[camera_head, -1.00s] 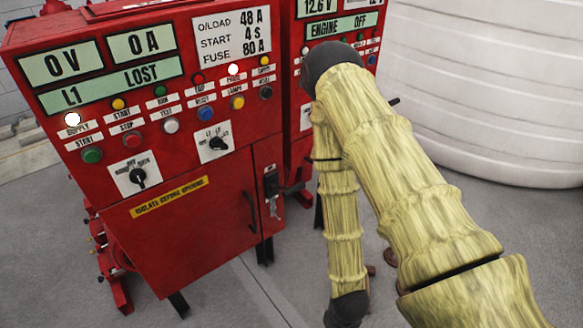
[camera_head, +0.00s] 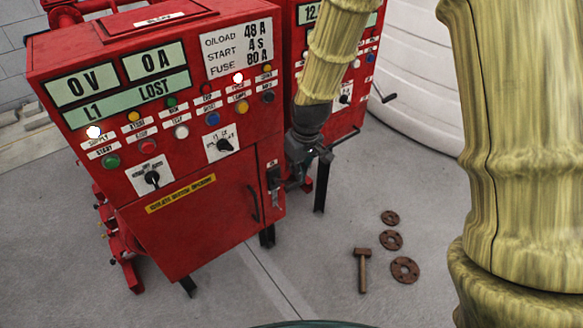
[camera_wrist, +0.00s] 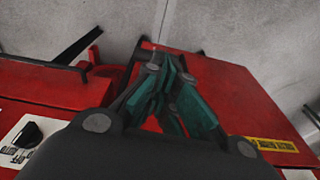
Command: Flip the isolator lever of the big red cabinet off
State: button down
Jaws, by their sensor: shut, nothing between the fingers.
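The big red cabinet (camera_head: 165,235) stands at left in the head view, with its displays reading 0 V, 0 A and L1 LOST. Its isolator lever (camera_head: 274,197) is a small pale handle under a dark plate at the right edge of the front. It looks to point down, but is too small to be sure. My gripper (camera_head: 300,183) is shut and empty, just right of the lever; I cannot tell whether they touch. In the wrist view, my gripper's fingers (camera_wrist: 172,65) meet in front of red cabinet surfaces, and I cannot make out the lever.
A second red cabinet (camera_head: 345,118) with a crank handle stands close behind my gripper. A white tank (camera_head: 415,65) is at the back right. A hammer (camera_head: 362,268) and rusty flanges (camera_head: 404,270) lie on the grey floor, which is otherwise clear at front.

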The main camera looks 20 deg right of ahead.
notch_tip(320, 180, up, 10)
jog(key=w, duration=0.2)
jog(key=shift+w+a+f+n, duration=0.15)
jog(key=shift+w+n, duration=0.2)
jog(key=shift+n, duration=0.05)
jog(key=shift+f+p, duration=0.15)
jog(key=shift+p, duration=0.15)
jog(key=p, duration=0.3)
send_over(289, 182)
notch_tip(289, 182, down, 10)
jog(key=shift+r, duration=0.2)
jog(key=shift+s+d+f+p, duration=0.2)
jog(key=shift+f+p, duration=0.35)
jog(key=shift+f, duration=0.45)
jog(key=shift+s+d+f+p, duration=0.1)
jog(key=shift+s+f+p, duration=0.1)
jog(key=shift+f+p, duration=0.55)
jog(key=shift+f, duration=0.25)
jog(key=shift+f+b, duration=0.1)
jog(key=shift+b, duration=0.35)
